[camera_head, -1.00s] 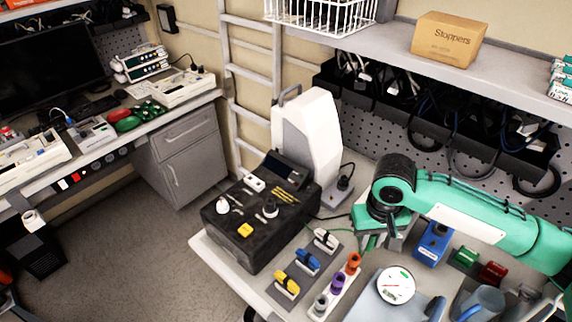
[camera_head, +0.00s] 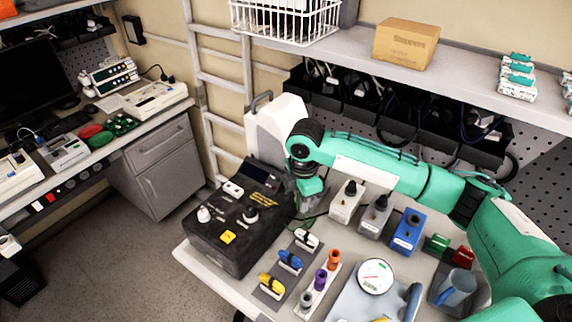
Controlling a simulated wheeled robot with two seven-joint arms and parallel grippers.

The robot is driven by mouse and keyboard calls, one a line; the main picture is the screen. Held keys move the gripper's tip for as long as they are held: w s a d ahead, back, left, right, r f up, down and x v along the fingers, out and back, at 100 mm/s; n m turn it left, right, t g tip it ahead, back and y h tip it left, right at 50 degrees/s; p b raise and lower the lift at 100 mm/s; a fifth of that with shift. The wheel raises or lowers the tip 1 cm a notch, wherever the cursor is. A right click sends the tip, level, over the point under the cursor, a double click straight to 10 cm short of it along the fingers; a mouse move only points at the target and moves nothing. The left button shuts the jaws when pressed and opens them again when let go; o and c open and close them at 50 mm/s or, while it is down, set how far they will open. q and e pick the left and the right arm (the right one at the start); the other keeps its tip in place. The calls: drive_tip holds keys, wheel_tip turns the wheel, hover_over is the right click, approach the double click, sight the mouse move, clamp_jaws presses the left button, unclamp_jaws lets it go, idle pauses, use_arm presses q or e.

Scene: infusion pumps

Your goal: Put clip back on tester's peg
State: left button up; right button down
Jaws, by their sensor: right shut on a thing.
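The black tester (camera_head: 217,252) stands at the left end of the bench, with white knobs, a yellow square part and small fittings on its top. My right gripper (camera_head: 303,208) points down just beyond the tester's right side, near the white pump-shaped housing. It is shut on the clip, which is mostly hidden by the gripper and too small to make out. A thin green lead hangs below the gripper beside the tester. The peg cannot be told apart clearly among the tester's fittings. My left gripper is not in view.
White (camera_head: 346,203), grey (camera_head: 375,218) and blue (camera_head: 407,233) blocks with black knobs stand to the right of the gripper. White, blue and yellow clamps sit on a grey strip (camera_head: 264,293) in front. A round dial (camera_head: 375,277) is at front right.

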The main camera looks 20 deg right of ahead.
drive_tip(key=w+n+p, duration=0.1)
drive_tip(key=w+n, duration=0.2)
drive_tip(key=n, duration=0.4)
drive_tip(key=w+r+n, duration=0.1)
drive_tip(key=w+n, duration=0.2)
drive_tip(key=n, duration=0.4)
drive_tip(key=w+a+r+n+p, duration=0.1)
drive_tip(key=w+n, duration=0.3)
drive_tip(key=n, duration=0.3)
drive_tip(key=shift+r+p, duration=0.2)
drive_tip(key=shift+p, duration=0.1)
drive_tip(key=shift+f+n, duration=0.15)
drive_tip(key=shift+n, duration=0.15)
wheel_tip(320, 180, down, 5)
drive_tip(key=b, duration=0.4)
drive_tip(key=shift+b, duration=0.3)
drive_tip(key=shift+w+r, duration=0.1)
drive_tip(key=shift+r, duration=0.3)
drive_tip(key=shift+p, duration=0.35)
drive_tip(key=shift+f+p, duration=0.15)
drive_tip(key=shift+p, duration=0.35)
drive_tip(key=shift+f, duration=1.1)
